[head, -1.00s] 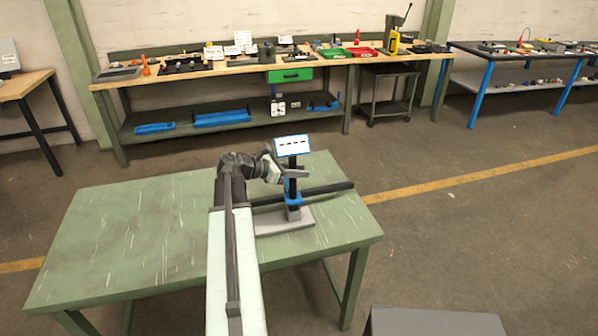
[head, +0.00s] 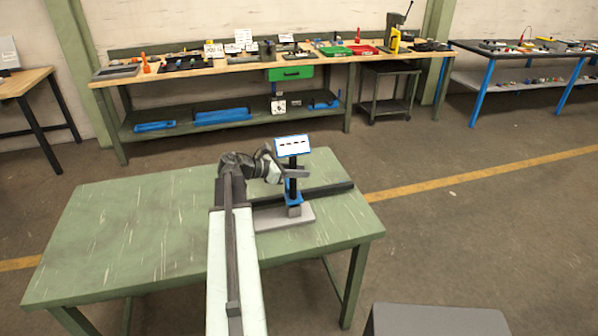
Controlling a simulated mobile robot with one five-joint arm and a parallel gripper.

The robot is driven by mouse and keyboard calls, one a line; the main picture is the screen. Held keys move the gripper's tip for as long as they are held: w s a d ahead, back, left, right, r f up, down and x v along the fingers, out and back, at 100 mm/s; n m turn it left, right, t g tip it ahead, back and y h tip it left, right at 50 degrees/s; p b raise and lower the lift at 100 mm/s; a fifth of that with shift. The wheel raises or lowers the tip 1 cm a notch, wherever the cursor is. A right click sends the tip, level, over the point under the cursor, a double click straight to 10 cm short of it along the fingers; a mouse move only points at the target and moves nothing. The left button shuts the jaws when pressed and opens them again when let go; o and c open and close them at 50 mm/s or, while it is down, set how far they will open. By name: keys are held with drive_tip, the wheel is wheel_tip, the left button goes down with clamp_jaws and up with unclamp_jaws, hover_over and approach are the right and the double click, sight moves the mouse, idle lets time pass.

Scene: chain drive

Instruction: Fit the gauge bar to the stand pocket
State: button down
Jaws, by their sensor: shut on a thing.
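The stand (head: 293,211) is on the green table, with a grey base, a dark upright post, blue parts and a white, blue-edged plate on top. My gripper (head: 281,172) is at the left of the post, below the plate. It is shut on a short grey bar, which I take as the gauge bar (head: 299,173). This bar reaches across the post at about mid-height. At this size I cannot tell whether it touches the stand or sits in the pocket. The pocket itself cannot be made out.
A long dark bar (head: 328,190) lies across the green table (head: 130,235) behind the stand base. The table's left side is clear. A long workbench (head: 220,68) with tools stands at the back, and a grey box-like surface (head: 438,321) is at the front right.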

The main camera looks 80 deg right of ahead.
drive_tip(key=shift+f+b, duration=0.85)
drive_tip(key=c, duration=1.1)
unclamp_jaws()
drive_tip(key=p+v, duration=0.2)
drive_tip(key=v, duration=0.5)
drive_tip(key=shift+w+a+r+p, duration=0.2)
drive_tip(key=shift+w+p, duration=0.1)
drive_tip(key=shift+p, duration=0.1)
